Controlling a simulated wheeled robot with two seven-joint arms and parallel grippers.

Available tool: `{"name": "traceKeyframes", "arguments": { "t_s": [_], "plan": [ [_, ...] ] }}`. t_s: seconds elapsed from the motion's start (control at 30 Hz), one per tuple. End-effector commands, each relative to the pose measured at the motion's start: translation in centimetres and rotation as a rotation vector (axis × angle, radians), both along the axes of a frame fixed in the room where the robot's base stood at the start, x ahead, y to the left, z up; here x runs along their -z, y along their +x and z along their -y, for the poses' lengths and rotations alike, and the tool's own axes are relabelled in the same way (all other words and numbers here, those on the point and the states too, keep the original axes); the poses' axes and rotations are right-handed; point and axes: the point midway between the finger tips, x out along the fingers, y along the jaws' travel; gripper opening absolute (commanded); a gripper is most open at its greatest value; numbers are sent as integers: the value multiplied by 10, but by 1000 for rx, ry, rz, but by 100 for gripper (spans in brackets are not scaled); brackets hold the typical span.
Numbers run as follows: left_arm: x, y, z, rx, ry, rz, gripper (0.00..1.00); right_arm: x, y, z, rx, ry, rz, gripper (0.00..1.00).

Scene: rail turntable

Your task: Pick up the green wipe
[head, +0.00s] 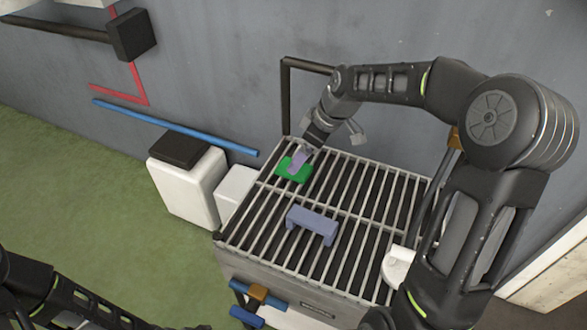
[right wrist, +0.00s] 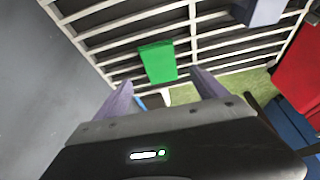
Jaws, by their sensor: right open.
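The green wipe (head: 293,169) lies on the slatted top of the grey box, near its back left corner. It also shows in the right wrist view (right wrist: 158,61), ahead of the fingers and between their lines. My right gripper (head: 299,160) reaches in from the right, just above the wipe in the head view, and partly hides it. Its two purple fingers (right wrist: 160,85) stand apart in the right wrist view with nothing between them. My left arm shows at the lower left of the head view, but its gripper fingers are not visible.
A purple block-shaped handle (head: 312,225) sits on the slatted top (head: 345,190), in front of the wipe. A white bin with a dark lid (head: 187,170) stands on the floor to the left. A blue pole (head: 175,127) runs along the wall. A black post frame (head: 286,95) rises behind the slats.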

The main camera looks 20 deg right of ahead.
Motion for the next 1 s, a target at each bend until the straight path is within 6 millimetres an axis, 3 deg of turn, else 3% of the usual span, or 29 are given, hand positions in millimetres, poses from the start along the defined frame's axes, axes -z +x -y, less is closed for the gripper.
{"name": "traceKeyframes", "arguments": {
  "t_s": [0.33, 0.7, 1.0],
  "plan": [
    [0, 0, 0, 0, 0, 0, 42, 4, 1, -1, -1, -1, 1, 82],
    [-3, 0, 0, 0, 0, 0, 42, 47, 12, -11, -1, 0, 0, 82],
    [-3, 0, 0, 0, 0, 0, 42, 51, 14, -12, 1, -1, 2, 82]
  ]
}}
